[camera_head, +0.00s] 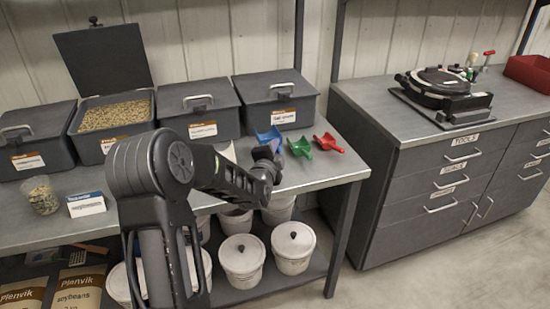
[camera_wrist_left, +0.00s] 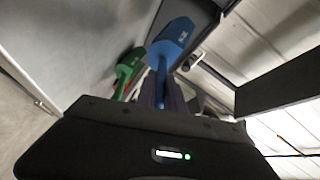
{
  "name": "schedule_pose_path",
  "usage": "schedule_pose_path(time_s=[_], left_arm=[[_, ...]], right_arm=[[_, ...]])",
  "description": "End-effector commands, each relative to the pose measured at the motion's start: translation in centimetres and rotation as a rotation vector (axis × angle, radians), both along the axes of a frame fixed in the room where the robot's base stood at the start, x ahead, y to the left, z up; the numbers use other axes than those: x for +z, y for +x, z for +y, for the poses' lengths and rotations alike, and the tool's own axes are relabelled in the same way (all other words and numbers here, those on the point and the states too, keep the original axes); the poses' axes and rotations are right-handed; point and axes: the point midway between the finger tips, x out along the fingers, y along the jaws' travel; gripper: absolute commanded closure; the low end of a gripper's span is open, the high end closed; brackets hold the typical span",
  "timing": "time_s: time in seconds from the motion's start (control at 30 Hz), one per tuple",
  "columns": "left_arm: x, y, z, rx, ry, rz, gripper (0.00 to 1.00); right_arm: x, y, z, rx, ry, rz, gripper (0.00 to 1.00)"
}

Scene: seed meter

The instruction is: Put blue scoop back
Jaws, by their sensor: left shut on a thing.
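The blue scoop (camera_head: 268,135) is at the right end of the grey bench, in front of the rightmost bin. My left gripper (camera_head: 268,160) is shut on its handle. In the left wrist view the blue scoop (camera_wrist_left: 177,36) points away from my left gripper (camera_wrist_left: 163,98), its handle running between the fingers. I cannot tell whether the scoop touches the bench top. My right gripper is in neither view.
A green scoop (camera_head: 300,147) and a red scoop (camera_head: 328,143) lie just right of the blue one. Lidded grey bins (camera_head: 277,100) line the back; one open bin (camera_head: 117,112) holds seeds. White tubs (camera_head: 241,257) stand below.

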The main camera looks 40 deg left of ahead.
Motion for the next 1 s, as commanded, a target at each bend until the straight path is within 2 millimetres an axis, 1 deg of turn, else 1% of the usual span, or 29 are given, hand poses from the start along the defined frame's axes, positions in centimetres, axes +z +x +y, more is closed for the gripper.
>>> schedule_pose_path(time_s=[0.17,0.27,0.43,0.53,0.8,1.0], left_arm=[[0.1,0.0,0.0,0.0,0.0,-0.001,1.0],[-0.4,0.0,0.0,0.001,0.0,0.0,1.0],[-2.8,0.0,0.0,0.001,-0.002,0.004,1.0],[-3.6,-0.1,0.0,0.001,-0.001,0.001,1.0],[-3.7,0.0,0.0,0.0,0.0,-0.001,1.0],[-4.2,0.0,0.0,0.0,0.0,-0.001,1.0]], right_arm=[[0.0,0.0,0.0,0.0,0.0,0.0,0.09],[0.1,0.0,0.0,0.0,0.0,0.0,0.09],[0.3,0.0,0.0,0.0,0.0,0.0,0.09],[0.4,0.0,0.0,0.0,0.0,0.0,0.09],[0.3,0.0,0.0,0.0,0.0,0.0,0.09],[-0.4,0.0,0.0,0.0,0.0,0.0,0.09]])
